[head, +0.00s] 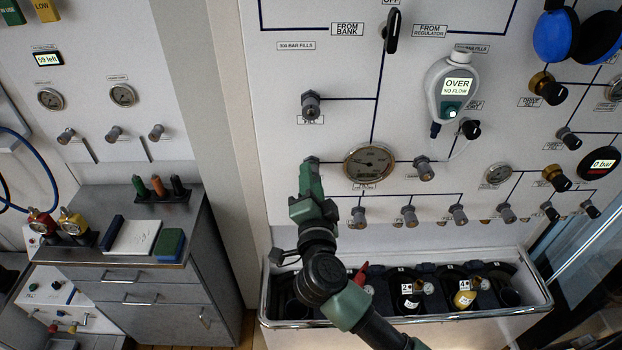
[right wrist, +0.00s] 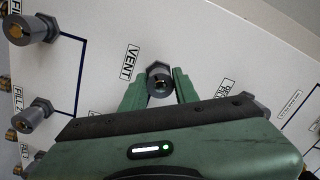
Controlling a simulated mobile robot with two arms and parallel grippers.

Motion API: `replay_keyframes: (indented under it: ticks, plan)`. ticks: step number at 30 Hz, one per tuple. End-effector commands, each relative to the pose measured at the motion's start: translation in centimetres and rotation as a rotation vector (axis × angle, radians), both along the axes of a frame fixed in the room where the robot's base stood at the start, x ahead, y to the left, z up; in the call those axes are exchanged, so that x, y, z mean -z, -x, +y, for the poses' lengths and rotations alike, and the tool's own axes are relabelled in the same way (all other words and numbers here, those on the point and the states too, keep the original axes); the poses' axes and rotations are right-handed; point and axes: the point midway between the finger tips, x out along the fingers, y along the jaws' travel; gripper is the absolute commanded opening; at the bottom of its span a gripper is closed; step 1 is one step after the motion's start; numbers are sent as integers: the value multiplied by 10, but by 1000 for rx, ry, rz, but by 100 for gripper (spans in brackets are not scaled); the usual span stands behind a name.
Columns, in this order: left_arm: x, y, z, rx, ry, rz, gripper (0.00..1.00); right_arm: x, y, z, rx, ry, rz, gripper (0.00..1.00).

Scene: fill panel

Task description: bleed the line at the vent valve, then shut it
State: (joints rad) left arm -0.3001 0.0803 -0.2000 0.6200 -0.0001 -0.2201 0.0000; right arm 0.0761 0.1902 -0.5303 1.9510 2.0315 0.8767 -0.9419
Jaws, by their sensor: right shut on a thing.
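My right gripper (head: 311,168) reaches up to the panel at the left of a round gauge (head: 369,162). In the head view the gripper mostly hides this valve. The gauge face is too small to read. My left gripper is not in view.
A hanging device (head: 452,88) reads OVER, NO FLOW. Another display (head: 602,163) reads 0 bar. Other knobs (head: 358,216) line the panel's lower row. Below, a metal-railed trough (head: 262,320) holds cylinders under my arm. A cabinet (head: 205,255) stands at left.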

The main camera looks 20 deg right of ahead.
Motion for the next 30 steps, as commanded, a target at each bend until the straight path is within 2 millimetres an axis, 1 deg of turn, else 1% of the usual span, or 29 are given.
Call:
replay_keyframes:
  ticks: [1,2,3,4,13,16,20,24,27,30]
  plan:
    - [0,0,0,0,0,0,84,6,1,1,-1,-2,11,0]
    - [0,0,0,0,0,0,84,6,1,1,-1,-2,11,32]
    - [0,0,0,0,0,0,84,5,1,1,-1,-2,11,44]
    - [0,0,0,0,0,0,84,5,1,1,0,-1,9,51]
    - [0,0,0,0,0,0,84,2,1,0,0,-2,4,51]
    - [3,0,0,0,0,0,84,4,6,2,-1,-2,4,51]
    - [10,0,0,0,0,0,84,6,25,7,-2,-3,5,51]
    - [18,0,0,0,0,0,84,8,49,13,-2,-4,6,51]
    - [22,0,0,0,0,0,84,8,63,16,-2,-4,6,51]
    - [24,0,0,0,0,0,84,7,72,18,0,-1,6,51]
